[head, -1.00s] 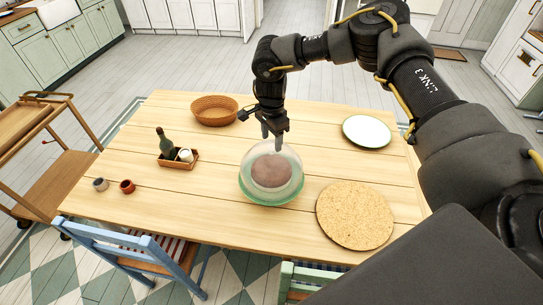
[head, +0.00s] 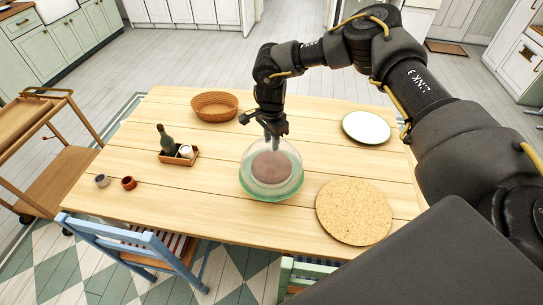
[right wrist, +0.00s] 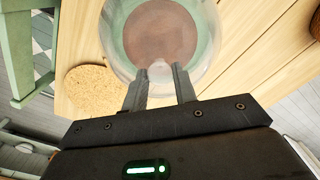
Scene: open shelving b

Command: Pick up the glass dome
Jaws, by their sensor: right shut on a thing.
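The clear glass dome (head: 250,165) stands over a round brown item (head: 271,168) on a greenish glass base (head: 272,196) at the middle of the table. My right gripper (head: 272,143) points down at the top of the dome. In the right wrist view, its two fingers (right wrist: 160,75) flank the small knob at the top of the dome (right wrist: 205,75) and are shut on it. The brown item (right wrist: 160,35) shows through the glass. I cannot tell any gap between dome and base. My left gripper is out of view.
On the wooden table (head: 200,215) are a wicker basket (head: 214,107), a white plate (head: 366,128), a round cork mat (head: 353,211), a small tray with a bottle (head: 178,157) and two small cups (head: 128,183). A blue chair (head: 140,245) stands at the front.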

